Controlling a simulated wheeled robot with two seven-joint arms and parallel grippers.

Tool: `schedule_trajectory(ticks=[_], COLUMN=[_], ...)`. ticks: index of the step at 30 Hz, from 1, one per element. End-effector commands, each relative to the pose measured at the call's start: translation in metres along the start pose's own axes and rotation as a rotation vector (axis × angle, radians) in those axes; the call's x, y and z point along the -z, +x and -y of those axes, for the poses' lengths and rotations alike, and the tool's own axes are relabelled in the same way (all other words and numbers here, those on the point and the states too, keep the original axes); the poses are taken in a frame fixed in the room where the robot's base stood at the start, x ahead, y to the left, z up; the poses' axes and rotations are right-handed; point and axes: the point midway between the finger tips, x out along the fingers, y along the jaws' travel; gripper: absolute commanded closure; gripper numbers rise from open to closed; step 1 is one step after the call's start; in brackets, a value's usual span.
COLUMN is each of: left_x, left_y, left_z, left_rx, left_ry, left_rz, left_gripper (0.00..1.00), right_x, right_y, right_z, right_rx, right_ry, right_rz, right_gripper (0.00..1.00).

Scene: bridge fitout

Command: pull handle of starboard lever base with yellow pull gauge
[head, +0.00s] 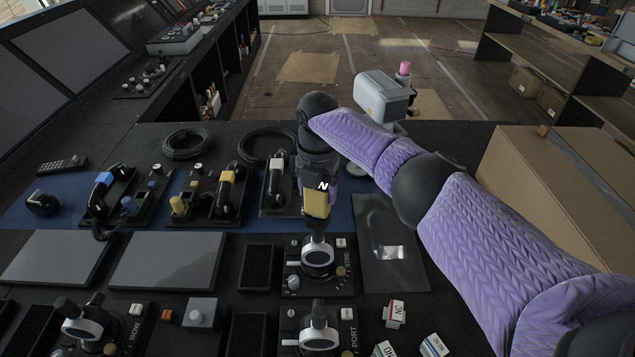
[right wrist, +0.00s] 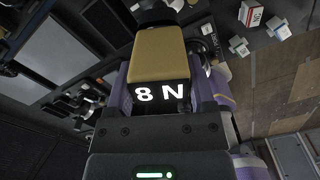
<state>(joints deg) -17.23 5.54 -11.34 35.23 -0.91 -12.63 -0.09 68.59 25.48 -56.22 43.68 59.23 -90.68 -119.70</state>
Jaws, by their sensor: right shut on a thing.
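The yellow pull gauge (head: 316,204) is in my right gripper (head: 318,184), which is shut on it. In the right wrist view the gauge (right wrist: 157,55) fills the upper middle, and its dark display (right wrist: 160,95) reads "8 N". The starboard lever base (head: 341,270), marked STBD, is just below the gauge in the head view. Its dark handle (head: 317,240) rises from a silver hub (head: 318,258). The gauge's lower end is right at the handle's top; the exact contact is hidden. My left gripper is not in view.
The port lever base (head: 319,335) stands in front, with another lever unit (head: 82,328) at the left. Handsets (head: 277,180) and coiled cables (head: 187,143) lie behind. Small ON-marked blocks (head: 394,313) lie at the right. A cardboard box (head: 535,190) stands at the console's right side.

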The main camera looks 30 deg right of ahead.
Motion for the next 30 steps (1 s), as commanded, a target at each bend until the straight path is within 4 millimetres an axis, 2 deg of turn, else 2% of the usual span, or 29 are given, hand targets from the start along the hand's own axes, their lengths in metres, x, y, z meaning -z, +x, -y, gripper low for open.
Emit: schedule_trajectory(ticks=[3, 30], left_x=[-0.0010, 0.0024], left_y=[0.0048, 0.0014], left_z=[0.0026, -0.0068], left_rx=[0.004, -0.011], left_ry=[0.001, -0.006], left_rz=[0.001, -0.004], left_gripper=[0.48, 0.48], right_x=[0.0001, 0.0002], right_y=[0.0073, 0.0056], right_z=[-0.0001, -0.0002], right_rx=[-0.001, -0.001], right_ry=[0.000, 0.000], right_rz=[-0.001, 0.000], right_gripper=[1.00, 1.00])
